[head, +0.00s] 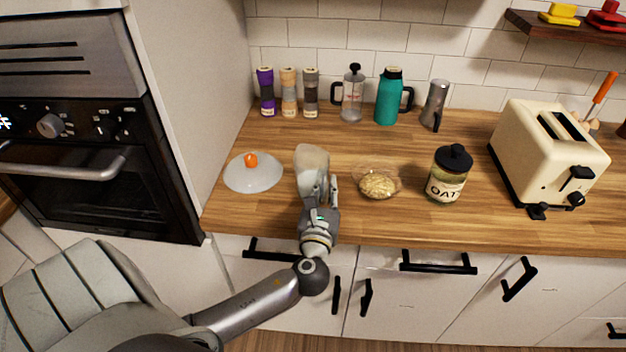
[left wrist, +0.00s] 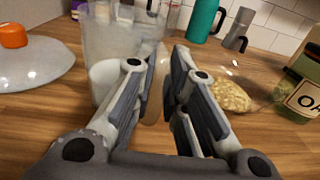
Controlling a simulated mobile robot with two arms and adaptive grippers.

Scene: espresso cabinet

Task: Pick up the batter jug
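The batter jug (head: 312,158), a pale translucent vessel, stands on the wooden counter. It also shows in the left wrist view (left wrist: 115,38), just beyond my fingers and a little left. My left gripper (head: 320,192) is at the jug's near side, low over the counter. In the left wrist view its two fingers (left wrist: 166,75) are apart, with a gap between them. A pale, curved part shows behind the left finger; I cannot tell whether the fingers touch it. My right gripper is not in view.
A glass lid with an orange knob (head: 252,172) lies left of the jug. A bowl of oats (head: 379,183) and an oat jar (head: 448,175) stand to the right, then a cream toaster (head: 545,155). Grinders, a press and a teal flask (head: 389,98) line the wall.

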